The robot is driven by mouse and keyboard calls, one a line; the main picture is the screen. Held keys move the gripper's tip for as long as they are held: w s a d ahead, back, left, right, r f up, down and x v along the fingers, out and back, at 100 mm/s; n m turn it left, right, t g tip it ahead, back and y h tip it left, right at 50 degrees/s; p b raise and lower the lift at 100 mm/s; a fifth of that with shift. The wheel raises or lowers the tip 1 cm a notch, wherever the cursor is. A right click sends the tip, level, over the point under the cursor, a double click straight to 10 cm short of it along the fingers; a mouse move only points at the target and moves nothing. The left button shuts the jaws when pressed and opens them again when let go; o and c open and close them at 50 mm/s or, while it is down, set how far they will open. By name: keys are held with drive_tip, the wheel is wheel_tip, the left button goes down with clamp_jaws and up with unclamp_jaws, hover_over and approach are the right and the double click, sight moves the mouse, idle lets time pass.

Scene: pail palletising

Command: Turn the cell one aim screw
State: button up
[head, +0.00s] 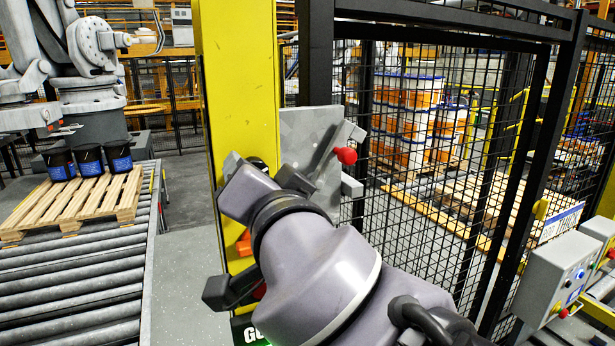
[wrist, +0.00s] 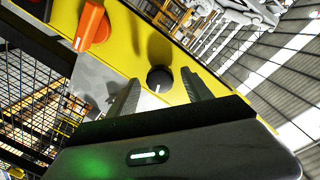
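A gap seems to show between each finger and the knob; I cannot tell whether either touches. In the head view my gripper (head: 240,172) is up against the yellow post (head: 237,70), and my wrist hides most of the knob.
An orange handle (wrist: 92,25) sits on the same post near the knob. A grey latch plate with a red knob (head: 346,155) and a black mesh gate (head: 430,180) stand to the right. Rollers carry a pallet (head: 80,205) with dark pails (head: 90,160) at left.

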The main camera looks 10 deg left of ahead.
drive_tip(key=p+v, duration=0.4)
drive_tip(key=v, duration=1.3)
drive_tip(key=shift+s+d+r, duration=0.1)
drive_tip(key=shift+s+d, duration=0.05)
drive_tip(key=shift+s, duration=0.1)
drive_tip(key=w+f+n+g+y+b, duration=0.1)
drive_tip(key=w+f+n+g+b, duration=0.1)
drive_tip(key=f+b, duration=1.55)
drive_tip(key=w+f+n+g+b, duration=0.1)
drive_tip(key=w+f+b, duration=0.1)
drive_tip(key=f+b, duration=1.55)
drive_tip(key=s+d+f+m+g+h+b, duration=0.1)
drive_tip(key=d+f+g+h+b, duration=0.1)
drive_tip(key=f, duration=0.9)
drive_tip(key=s+d+f+m+g+h+b, duration=0.2)
drive_tip(key=d+f+b, duration=0.3)
drive_tip(key=f, duration=0.7)
drive_tip(key=s+d+f+m+g+h+b, duration=0.1)
drive_tip(key=d+f+g+h+b, duration=0.1)
drive_tip(key=d+f+b, duration=0.2)
drive_tip(key=d+f, duration=0.3)
drive_tip(key=f, duration=0.5)
drive_tip(key=shift+s+d+m+g+h, duration=0.25)
drive_tip(key=shift+s+m+g+h, duration=0.05)
drive_tip(key=shift+s+g+h, duration=0.1)
